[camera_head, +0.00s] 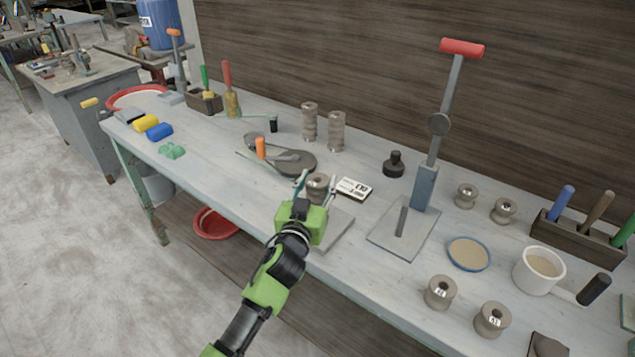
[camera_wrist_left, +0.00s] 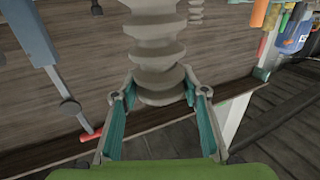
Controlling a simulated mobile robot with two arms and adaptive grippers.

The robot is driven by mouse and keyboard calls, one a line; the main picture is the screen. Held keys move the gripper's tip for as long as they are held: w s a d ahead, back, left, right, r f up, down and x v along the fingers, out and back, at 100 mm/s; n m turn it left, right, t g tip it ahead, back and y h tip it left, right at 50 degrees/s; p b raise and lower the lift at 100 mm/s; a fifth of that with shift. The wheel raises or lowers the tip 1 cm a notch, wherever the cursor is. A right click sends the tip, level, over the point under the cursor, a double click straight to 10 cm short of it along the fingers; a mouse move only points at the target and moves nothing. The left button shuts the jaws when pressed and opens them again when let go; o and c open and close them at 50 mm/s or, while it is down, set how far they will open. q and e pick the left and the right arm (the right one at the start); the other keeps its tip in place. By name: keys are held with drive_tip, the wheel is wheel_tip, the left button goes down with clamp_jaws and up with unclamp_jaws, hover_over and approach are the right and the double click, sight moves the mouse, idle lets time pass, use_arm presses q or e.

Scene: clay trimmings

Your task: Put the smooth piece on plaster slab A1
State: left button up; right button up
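My left gripper (camera_head: 318,182) is at the middle of the bench, with its two fingers on either side of a grey-beige turned piece (camera_head: 319,187). In the left wrist view this piece (camera_wrist_left: 158,40) shows stacked rounded ridges between and beyond the fingertips (camera_wrist_left: 159,76). I cannot tell whether the fingers press on it. Its lower part is hidden in the head view. Two similar tall ridged pieces, one left (camera_head: 310,122) and one right (camera_head: 336,132), stand behind. A grey slab (camera_head: 340,228) lies partly hidden by the gripper. I cannot read a label A1. My right gripper is not in view.
A white card (camera_head: 353,188) with dark print lies right of the gripper. A press with a red handle (camera_head: 462,48) stands further right. Several short spools, a blue-rimmed dish (camera_head: 468,254) and a white mug (camera_head: 538,270) are at the right.

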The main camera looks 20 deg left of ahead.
use_arm(q)
drive_tip(key=shift+o, duration=1.4)
drive_tip(key=shift+s+r, duration=0.1)
drive_tip(key=shift+r, duration=0.05)
drive_tip(key=s+b, duration=0.1)
drive_tip(key=s, duration=1)
drive_tip(key=shift+s+d+b, duration=0.25)
drive_tip(key=shift+s+b, duration=0.05)
drive_tip(key=shift+s, duration=0.1)
